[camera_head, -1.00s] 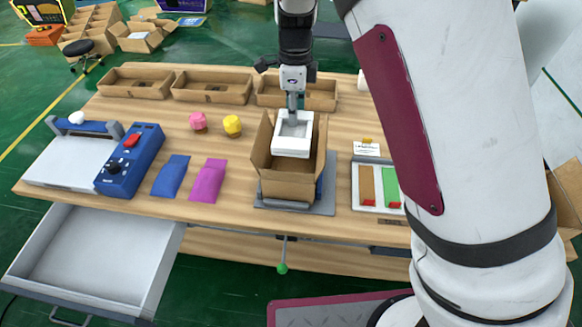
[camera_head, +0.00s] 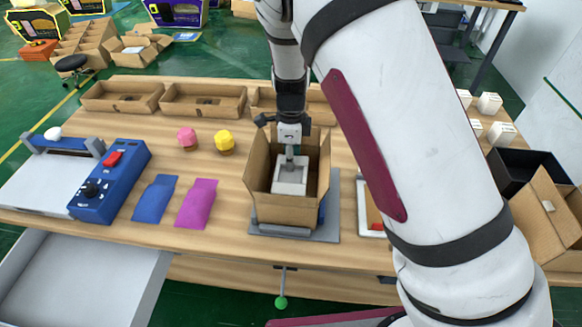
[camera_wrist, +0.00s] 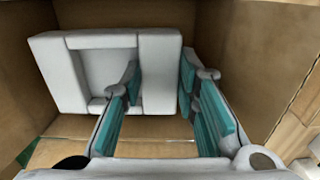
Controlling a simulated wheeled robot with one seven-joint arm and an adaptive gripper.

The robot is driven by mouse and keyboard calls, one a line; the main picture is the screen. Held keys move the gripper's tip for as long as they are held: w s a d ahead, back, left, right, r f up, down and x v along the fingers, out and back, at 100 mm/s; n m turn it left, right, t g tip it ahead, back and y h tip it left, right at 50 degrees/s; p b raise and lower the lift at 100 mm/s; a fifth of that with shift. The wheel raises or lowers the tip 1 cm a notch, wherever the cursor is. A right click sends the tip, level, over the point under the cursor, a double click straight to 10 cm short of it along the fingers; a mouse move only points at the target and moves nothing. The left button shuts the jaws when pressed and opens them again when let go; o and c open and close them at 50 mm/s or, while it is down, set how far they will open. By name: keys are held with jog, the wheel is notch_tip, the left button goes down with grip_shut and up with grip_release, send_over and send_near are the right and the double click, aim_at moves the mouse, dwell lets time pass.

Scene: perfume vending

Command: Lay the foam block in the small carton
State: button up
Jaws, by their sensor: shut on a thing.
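The small carton (camera_head: 284,211) stands upright with its top open on a grey fixture plate on the table. The white foam block (camera_head: 291,182) has a square recess and is inside the carton's opening. My gripper (camera_head: 290,152) reaches down into the carton from above. In the wrist view, its teal-padded fingers (camera_wrist: 160,78) are shut on one side wall of the foam block (camera_wrist: 53,75), one finger in the recess and one outside. Carton walls (camera_wrist: 232,45) surround the block there. Whether the block touches the carton floor is hidden.
The grey plate (camera_head: 262,229) extends around the carton. Blue (camera_head: 154,199) and magenta (camera_head: 196,204) pouches lie to the left, with a pink-topped piece (camera_head: 187,137) and a yellow-topped piece (camera_head: 225,139) behind. Open cardboard trays (camera_head: 203,101) line the back. My arm covers the right side.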

jog(key=shift+f, duration=1.8)
jog(key=shift+f, duration=0.15)
jog(key=shift+f, duration=0.35)
jog(key=shift+f, duration=0.15)
jog(key=o, duration=0.5)
